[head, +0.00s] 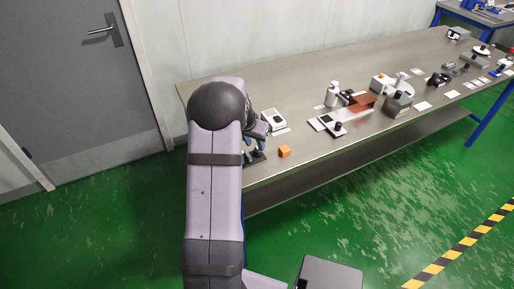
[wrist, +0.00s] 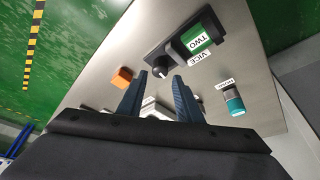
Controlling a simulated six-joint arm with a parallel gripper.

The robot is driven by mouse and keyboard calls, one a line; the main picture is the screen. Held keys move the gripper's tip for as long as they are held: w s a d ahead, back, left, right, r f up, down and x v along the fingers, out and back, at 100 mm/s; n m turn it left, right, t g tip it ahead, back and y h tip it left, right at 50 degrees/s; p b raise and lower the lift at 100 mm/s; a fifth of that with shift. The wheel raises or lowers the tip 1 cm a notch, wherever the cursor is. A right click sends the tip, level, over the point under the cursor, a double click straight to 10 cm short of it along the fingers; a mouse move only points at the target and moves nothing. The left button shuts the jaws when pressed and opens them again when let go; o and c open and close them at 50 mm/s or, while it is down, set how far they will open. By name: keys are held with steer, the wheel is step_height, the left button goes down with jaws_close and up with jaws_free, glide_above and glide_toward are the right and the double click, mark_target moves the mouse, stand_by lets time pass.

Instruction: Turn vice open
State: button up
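In the wrist view a dark panel (wrist: 162,49) carries a label reading VICE (wrist: 200,57) and a green and white plate reading TWO (wrist: 197,38). A black round knob (wrist: 162,69) stands at the panel's near end. My gripper (wrist: 160,75) is open, with its two blue fingers apart and their tips either side of the knob in the picture. I cannot tell whether either finger touches it. In the head view my arm hides most of my gripper, and the dark panel (head: 254,157) shows only partly beside it.
An orange cube (head: 284,151) sits close by on the metal bench (head: 230,92); it also shows in the wrist view (wrist: 121,77). A teal and dark device (wrist: 233,101) with a small label stands at the right there. Several other devices stand farther right along the bench.

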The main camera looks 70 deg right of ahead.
mark_target(258, 150)
steer(key=shift+p+x, duration=0.7)
steer(key=shift+x, duration=1.95)
steer(key=c, duration=0.8)
